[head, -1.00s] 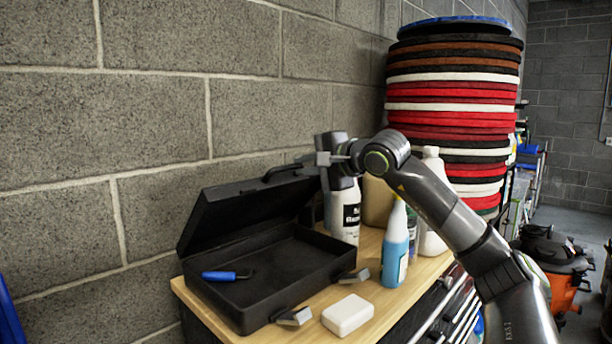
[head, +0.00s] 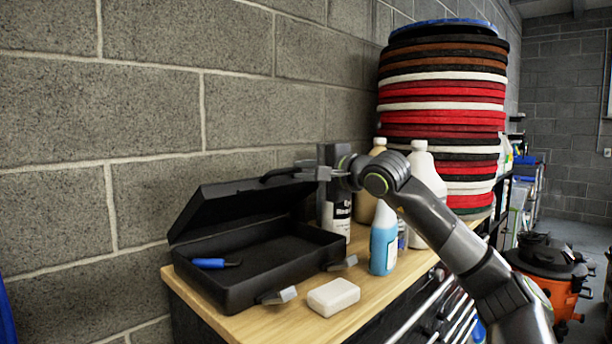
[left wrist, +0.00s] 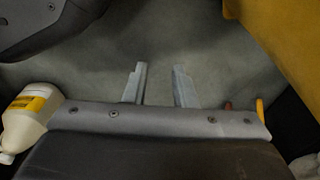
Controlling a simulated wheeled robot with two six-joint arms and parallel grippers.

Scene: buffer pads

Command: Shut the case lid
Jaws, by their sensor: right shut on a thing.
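The black case (head: 262,291) stands on the wooden bench top against the block wall. Its lid (head: 235,205) is raised, tilted up at the back, with a carry handle on its upper edge. A tool with a blue handle (head: 210,263) lies inside at the left; the rest of the tray looks empty. My right gripper (head: 318,173) is at the lid's upper right corner, shut on the lid's edge. My left gripper (left wrist: 159,85) shows only in the left wrist view, its fingers apart and nothing between them, above a grey floor.
A white block (head: 334,297) lies just right of the case. A tall stack of pads (head: 445,105) rises beyond.

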